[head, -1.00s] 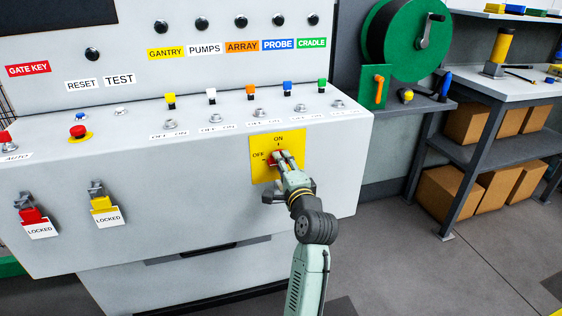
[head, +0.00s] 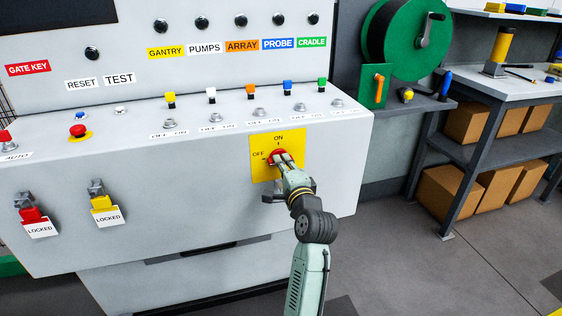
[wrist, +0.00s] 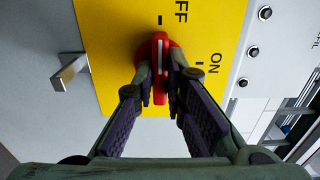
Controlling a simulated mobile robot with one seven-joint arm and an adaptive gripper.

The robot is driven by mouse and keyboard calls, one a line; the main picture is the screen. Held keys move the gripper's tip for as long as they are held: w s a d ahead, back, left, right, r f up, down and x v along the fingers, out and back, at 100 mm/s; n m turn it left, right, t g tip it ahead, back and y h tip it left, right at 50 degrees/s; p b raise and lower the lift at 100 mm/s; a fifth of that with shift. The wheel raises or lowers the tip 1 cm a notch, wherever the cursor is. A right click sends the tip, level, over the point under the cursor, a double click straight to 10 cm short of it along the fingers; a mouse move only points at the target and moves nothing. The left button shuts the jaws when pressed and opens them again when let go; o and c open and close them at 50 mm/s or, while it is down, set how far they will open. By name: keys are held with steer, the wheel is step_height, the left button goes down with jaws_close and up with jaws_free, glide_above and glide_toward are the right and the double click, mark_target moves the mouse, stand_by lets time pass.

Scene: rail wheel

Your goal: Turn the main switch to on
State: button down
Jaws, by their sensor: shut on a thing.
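The main switch is a red knob (head: 275,157) on a yellow plate (head: 262,172) marked OFF at the left and ON at the top, on the console front. In the wrist view the red knob (wrist: 160,48) carries a white line that points towards the OFF mark. The ON mark is to its right there. My gripper (head: 284,161) is at the knob. In the wrist view the fingers of my gripper (wrist: 160,82) are closed on either side of the knob's grip. The fingers hide part of the knob in the head view.
A metal hasp (wrist: 72,70) sticks out beside the plate. Two locked tags, red (head: 34,222) and yellow (head: 105,208), hang on the console front at the left. Several toggle switches line the sloped top. A shelf with boxes (head: 450,193) stands to the right.

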steer(key=shift+r+m+p, duration=0.15)
steer(key=shift+m+p, duration=0.15)
steer(key=shift+p, duration=0.3)
steer(key=m+p, duration=0.3)
steer(key=p, duration=0.1)
steer(key=shift+f+m, duration=0.2)
steer(key=shift+m, duration=0.3)
steer(key=shift+r+p, duration=0.15)
steer(key=shift+p, duration=0.45)
steer(key=shift+m+p, duration=0.3)
steer(key=shift+m, duration=0.1)
steer(key=shift+m+p, duration=1.2)
steer(key=shift+m, duration=0.7)
